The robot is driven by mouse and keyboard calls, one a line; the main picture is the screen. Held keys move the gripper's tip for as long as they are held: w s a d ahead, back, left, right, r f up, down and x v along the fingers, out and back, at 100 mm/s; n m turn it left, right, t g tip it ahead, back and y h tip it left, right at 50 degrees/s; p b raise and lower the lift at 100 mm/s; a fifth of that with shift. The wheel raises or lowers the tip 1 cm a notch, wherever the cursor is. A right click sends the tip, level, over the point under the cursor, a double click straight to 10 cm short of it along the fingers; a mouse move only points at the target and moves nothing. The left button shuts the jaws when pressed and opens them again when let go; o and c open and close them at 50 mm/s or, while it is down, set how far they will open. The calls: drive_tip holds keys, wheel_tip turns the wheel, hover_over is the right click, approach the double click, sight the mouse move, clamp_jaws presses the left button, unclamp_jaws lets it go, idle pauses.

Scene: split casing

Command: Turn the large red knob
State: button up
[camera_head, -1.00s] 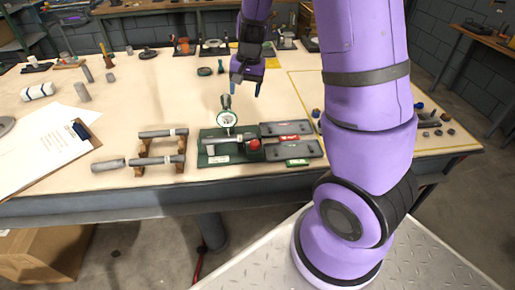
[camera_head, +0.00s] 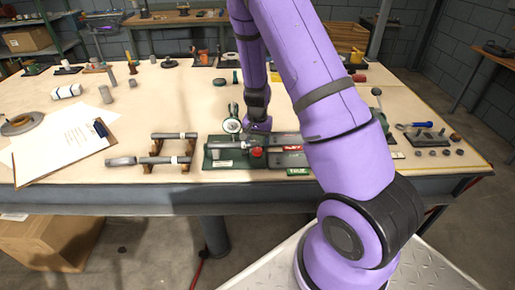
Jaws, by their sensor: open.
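The red knob (camera_head: 257,153) sits at the right end of a grey cylinder on a green base plate (camera_head: 215,165), near the front edge of the table. A round dial gauge (camera_head: 232,125) stands upright behind the cylinder. My gripper (camera_head: 259,129) points down just behind and above the red knob in the picture. Its jaws are open, and I see nothing between them. I cannot tell how large the gap to the knob is. My arm covers part of the table to the right.
Grey casing pieces (camera_head: 288,160) with red and green labels lie just right of the knob. Grey rods on brown supports (camera_head: 173,137) and a clipboard (camera_head: 62,147) lie to the left.

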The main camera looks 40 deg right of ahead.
sight(258, 149)
drive_tip(key=shift+f, duration=1.95)
